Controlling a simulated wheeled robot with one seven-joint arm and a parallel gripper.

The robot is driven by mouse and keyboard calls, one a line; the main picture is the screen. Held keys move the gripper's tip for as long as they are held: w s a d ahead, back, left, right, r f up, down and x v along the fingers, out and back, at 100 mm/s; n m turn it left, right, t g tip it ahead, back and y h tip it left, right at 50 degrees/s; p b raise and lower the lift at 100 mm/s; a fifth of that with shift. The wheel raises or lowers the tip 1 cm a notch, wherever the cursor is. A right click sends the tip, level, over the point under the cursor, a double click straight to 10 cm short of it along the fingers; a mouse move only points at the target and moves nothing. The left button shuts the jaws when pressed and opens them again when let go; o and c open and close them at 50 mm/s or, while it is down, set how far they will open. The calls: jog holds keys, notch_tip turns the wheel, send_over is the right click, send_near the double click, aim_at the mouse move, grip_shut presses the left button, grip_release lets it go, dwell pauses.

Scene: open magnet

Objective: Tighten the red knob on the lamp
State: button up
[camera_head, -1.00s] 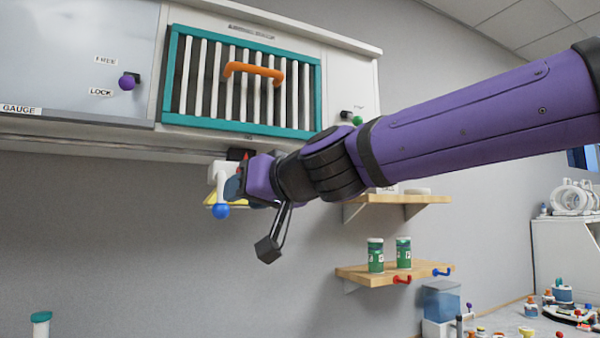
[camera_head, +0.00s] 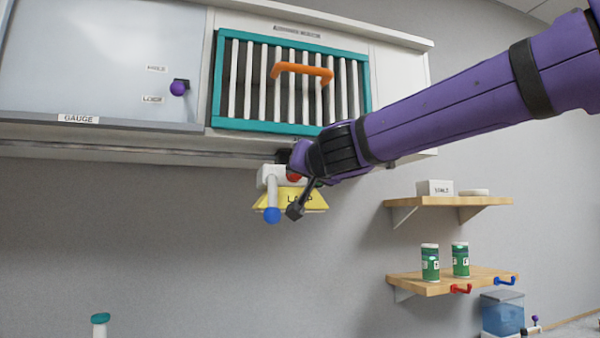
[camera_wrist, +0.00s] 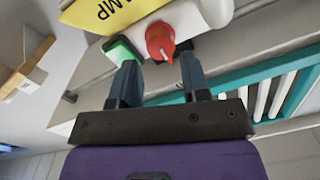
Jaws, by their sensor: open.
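The lamp is a white fixture with a yellow shade (camera_head: 318,203) marked LAMP, mounted under the wall cabinet. Its red knob (camera_head: 294,176) shows partly beside my gripper in the head view. In the wrist view the round red knob (camera_wrist: 160,38), with a raised pointer, sits on the white housing (camera_wrist: 188,20) by the yellow shade (camera_wrist: 98,12). My gripper (camera_wrist: 160,77) is open, its two dark fingers apart and pointing toward the knob. The knob lies just beyond the fingertips, roughly between them. Contact is not visible.
A white lever with a blue ball (camera_head: 272,215) hangs at the lamp's left. Above is a teal-framed grille (camera_head: 216,85) with an orange handle (camera_head: 302,69). A purple knob (camera_head: 178,88) is on the left panel. Wooden shelves (camera_head: 440,286) stand right; the wall below the lamp is clear.

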aim_at(293, 183)
jog(key=shift+x, duration=1.65)
jog(key=c, duration=0.6)
jog(key=shift+m, duration=0.3)
jog(key=m, duration=1.7)
jog(key=shift+f+m+h, duration=0.3)
jog(key=shift+f, duration=0.1)
